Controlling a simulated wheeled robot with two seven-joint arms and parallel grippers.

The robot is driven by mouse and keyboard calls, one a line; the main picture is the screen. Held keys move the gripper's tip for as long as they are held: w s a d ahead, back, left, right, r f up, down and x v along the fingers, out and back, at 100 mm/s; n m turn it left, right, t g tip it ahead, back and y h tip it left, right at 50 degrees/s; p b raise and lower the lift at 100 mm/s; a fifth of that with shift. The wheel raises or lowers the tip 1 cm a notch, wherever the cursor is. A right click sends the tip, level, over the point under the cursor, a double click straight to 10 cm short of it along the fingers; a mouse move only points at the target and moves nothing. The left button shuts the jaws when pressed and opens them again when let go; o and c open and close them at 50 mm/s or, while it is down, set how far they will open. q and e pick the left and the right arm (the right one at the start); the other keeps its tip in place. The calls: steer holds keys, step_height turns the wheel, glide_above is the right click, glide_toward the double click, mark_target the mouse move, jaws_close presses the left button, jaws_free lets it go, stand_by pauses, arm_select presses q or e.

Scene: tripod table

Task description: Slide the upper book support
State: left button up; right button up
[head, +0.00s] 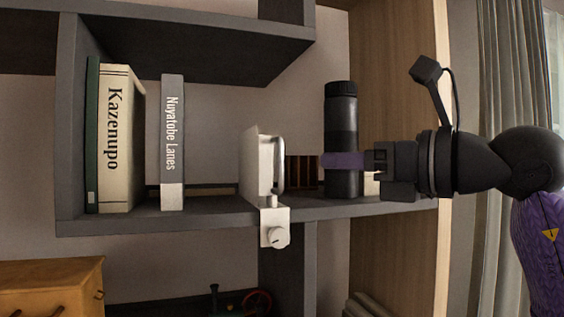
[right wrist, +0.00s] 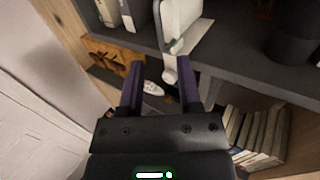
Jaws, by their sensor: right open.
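A white book support (head: 256,165) is clamped on the grey shelf (head: 225,213), with its plate upright above the board and its clamp with a round knob (head: 278,237) at the front edge. My right gripper (head: 323,160) comes in from the right, just right of the plate in the picture. In the right wrist view its two purple fingers (right wrist: 159,68) are open and apart. The white support (right wrist: 180,25) shows beyond them, its lower part near the right-hand fingertip; I cannot tell whether they touch. Nothing is seen held. My left gripper is not in view.
Two books, "Kazenupo" (head: 116,150) and "Nuyatobe Lanes" (head: 172,140), stand left of the support with free shelf between. A dark bottle (head: 341,110) stands behind my right gripper. Another shelf (head: 200,60) lies above. A wooden cabinet (head: 50,285) is at lower left.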

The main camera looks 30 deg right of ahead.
mark_target(281, 183)
steer(key=p+x, duration=0.3)
steer(key=x, duration=0.7)
steer(key=shift+f+p, duration=0.1)
steer(key=shift+p, duration=0.25)
jaws_close()
stand_by(0.7)
